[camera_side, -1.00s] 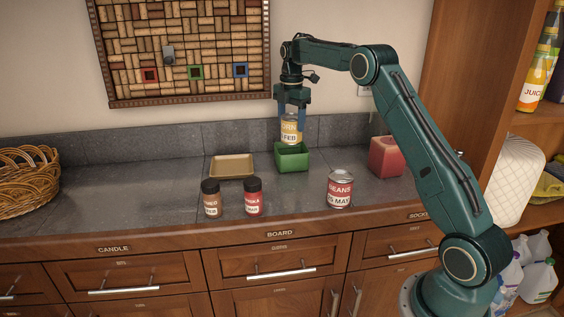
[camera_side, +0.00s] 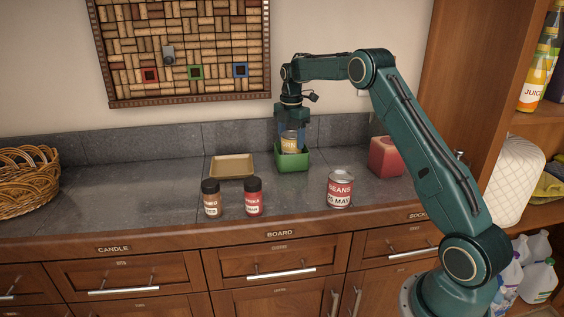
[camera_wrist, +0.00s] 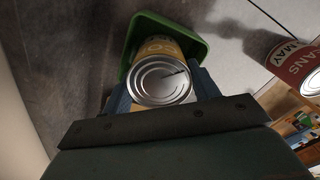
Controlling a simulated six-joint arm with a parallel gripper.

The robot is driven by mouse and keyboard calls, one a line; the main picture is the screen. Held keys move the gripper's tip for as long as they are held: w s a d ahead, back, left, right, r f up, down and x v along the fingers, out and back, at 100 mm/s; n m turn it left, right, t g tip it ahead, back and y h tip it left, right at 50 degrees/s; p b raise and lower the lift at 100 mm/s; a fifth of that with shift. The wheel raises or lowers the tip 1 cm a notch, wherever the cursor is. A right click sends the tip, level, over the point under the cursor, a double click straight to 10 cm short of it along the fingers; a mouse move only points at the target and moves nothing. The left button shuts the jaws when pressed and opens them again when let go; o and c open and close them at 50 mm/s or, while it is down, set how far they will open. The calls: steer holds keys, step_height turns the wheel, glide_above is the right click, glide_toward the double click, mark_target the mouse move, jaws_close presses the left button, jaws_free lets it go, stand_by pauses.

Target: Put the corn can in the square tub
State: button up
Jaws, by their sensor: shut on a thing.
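The corn can (camera_side: 290,142) is yellow with a silver lid. Its lower part is inside the green square tub (camera_side: 293,164), hidden by the tub's front wall. My gripper (camera_side: 291,134) is above the tub, pointing down, and shut on the can. In the wrist view the can (camera_wrist: 160,82) shows its lid between the blue fingers, with the green tub (camera_wrist: 129,42) around its far end. I cannot tell whether the can touches the tub's floor.
A red beans can (camera_side: 340,190) stands at the front right. Two spice jars, one brown (camera_side: 211,199) and one red (camera_side: 253,197), stand in front of a tan tray (camera_side: 232,166). A red container (camera_side: 386,157) is right of the tub. The left counter is clear up to a wicker basket (camera_side: 28,183).

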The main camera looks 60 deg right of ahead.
steer(key=shift+f, duration=1)
steer(key=shift+f, duration=0.2)
steer(key=o, duration=0.9)
step_height(320, 180, up, 11)
steer(key=shift+r, duration=0.65)
steer(key=shift+a, duration=0.1)
